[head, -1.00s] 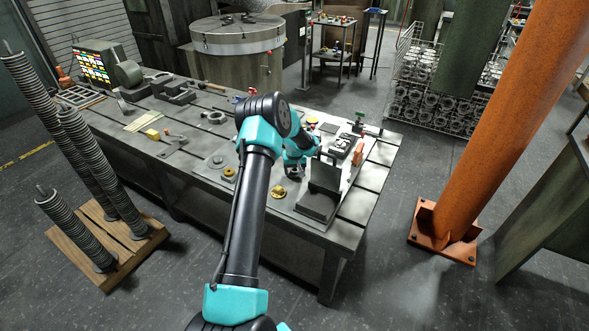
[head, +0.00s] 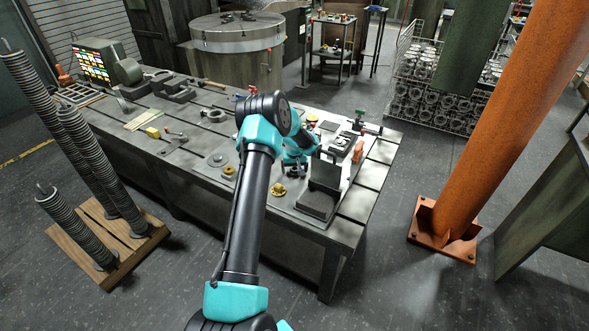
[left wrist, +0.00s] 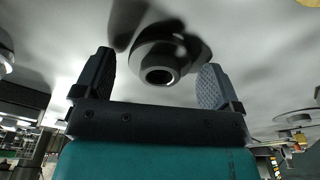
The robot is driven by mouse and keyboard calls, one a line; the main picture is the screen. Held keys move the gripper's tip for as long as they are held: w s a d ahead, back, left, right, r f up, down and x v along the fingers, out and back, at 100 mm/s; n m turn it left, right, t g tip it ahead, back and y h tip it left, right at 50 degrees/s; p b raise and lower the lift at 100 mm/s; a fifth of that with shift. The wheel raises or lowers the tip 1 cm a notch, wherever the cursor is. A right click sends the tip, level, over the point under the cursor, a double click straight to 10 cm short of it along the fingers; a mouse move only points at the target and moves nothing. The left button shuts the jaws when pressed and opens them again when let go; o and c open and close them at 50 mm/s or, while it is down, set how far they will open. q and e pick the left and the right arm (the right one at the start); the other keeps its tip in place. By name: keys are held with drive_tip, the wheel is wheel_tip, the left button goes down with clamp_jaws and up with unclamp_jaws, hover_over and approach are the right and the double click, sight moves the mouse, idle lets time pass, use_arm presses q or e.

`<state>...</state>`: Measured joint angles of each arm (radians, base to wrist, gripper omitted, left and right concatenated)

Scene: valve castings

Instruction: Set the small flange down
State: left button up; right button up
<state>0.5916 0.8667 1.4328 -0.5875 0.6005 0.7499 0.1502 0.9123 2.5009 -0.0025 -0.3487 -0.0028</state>
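The small flange (left wrist: 160,62), a dark grey metal piece with a round bore, shows in the left wrist view between the two fingers. It stands against a pale surface, and a gap shows on each side of it. My left gripper (left wrist: 151,82) is open around it; neither finger visibly touches it. In the head view my left gripper (head: 295,168) is low over the right part of the workbench (head: 205,180), partly behind my arm. I cannot make out the flange there. My right gripper is in neither view.
A brass fitting (head: 278,190) and a dark angled block (head: 322,188) stand close to the left gripper. An orange object (head: 358,152) and a clamp (head: 365,126) are farther right. A yellow ring (head: 229,172) lies left of my arm. The bench's front edge is near.

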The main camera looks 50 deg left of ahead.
use_arm(q)
drive_tip(key=shift+o, duration=0.2)
drive_tip(key=shift+r, duration=0.1)
wheel_tip(320, 180, up, 17)
drive_tip(key=s+d, duration=0.1)
drive_tip(key=shift+s+d, duration=0.15)
drive_tip(key=shift+d, duration=0.15)
idle(0.7)
drive_tip(key=shift+r, duration=0.1)
